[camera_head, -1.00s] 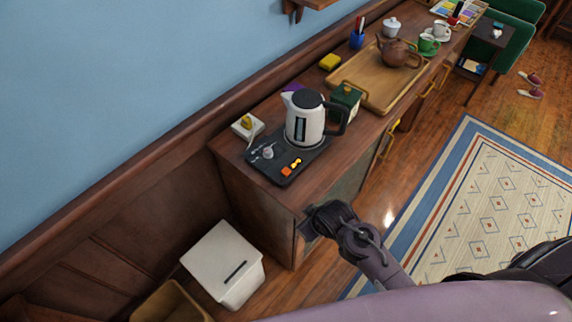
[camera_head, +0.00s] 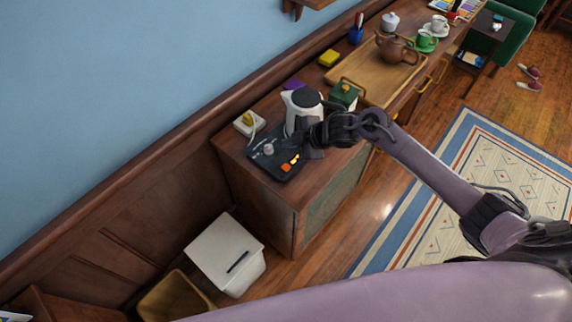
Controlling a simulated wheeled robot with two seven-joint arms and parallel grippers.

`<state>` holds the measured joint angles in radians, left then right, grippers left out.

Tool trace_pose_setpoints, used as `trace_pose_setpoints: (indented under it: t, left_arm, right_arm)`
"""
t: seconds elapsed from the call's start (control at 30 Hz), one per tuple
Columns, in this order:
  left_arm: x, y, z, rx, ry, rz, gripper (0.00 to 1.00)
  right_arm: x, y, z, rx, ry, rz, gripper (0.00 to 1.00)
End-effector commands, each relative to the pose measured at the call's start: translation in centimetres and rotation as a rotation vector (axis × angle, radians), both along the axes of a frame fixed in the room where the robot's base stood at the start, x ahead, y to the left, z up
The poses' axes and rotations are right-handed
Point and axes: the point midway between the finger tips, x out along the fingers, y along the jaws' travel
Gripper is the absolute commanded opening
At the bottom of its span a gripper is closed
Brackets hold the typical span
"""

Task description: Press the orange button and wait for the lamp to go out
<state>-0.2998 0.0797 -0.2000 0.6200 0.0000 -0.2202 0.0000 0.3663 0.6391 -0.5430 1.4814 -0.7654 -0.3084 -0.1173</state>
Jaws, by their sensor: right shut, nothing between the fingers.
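The orange button (camera_head: 287,168) is on the front right part of a dark panel (camera_head: 263,163) on the wooden cabinet. Just behind it on the panel is a small bright yellow-orange spot (camera_head: 295,158), which looks like the lit lamp. My right gripper (camera_head: 309,148) is shut and empty. It hangs over the panel's right side, right of the button and apart from it in the picture, and hides part of the kettle (camera_head: 294,105). Its height above the panel is hard to tell. My left gripper is not in view.
A white socket block (camera_head: 244,125) with a yellow plug stands left of the kettle. A dark green box (camera_head: 345,95) and a wooden tray (camera_head: 362,77) with a teapot (camera_head: 396,49) are behind. A white bin (camera_head: 219,248) stands on the floor left of the cabinet.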

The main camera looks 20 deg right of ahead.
Motion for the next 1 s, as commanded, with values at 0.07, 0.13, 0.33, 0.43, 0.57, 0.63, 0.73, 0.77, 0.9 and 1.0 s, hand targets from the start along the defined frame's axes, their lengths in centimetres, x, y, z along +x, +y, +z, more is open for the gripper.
trace_pose_setpoints:
  t: [0.07,0.13,0.33,0.43,0.57,0.63,0.73,0.77,0.9,1.0]
  left_arm:
    - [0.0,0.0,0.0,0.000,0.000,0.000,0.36]
    - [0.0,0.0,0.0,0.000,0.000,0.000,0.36]
    - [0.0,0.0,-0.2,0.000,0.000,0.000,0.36]
    - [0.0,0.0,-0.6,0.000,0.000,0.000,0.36]
    - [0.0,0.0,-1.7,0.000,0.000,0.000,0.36]
    - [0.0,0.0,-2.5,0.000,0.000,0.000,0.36]
    - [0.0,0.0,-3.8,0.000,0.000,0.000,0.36]
    - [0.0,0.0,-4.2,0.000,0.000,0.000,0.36]
    - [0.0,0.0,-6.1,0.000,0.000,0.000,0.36]
    - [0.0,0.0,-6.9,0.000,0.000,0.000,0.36]
  right_arm:
    - [0.0,0.0,0.0,0.001,0.001,0.001,0.00]
    - [0.0,0.0,0.0,0.000,0.000,0.000,0.00]
    - [0.0,0.0,-0.2,0.001,0.000,-0.001,0.00]
    - [0.0,0.0,-0.7,0.000,0.000,-0.002,0.00]
    - [0.0,0.0,-1.9,0.000,0.000,-0.002,0.00]
    - [0.0,0.0,-2.7,0.000,0.000,-0.002,0.00]
    - [0.0,0.0,-4.2,0.000,0.000,-0.002,0.00]
    - [0.0,0.0,-4.6,0.000,0.000,-0.002,0.00]
    - [0.0,0.1,-6.7,0.000,0.000,-0.002,0.00]
    - [0.0,0.0,-7.8,0.000,0.000,-0.002,0.00]
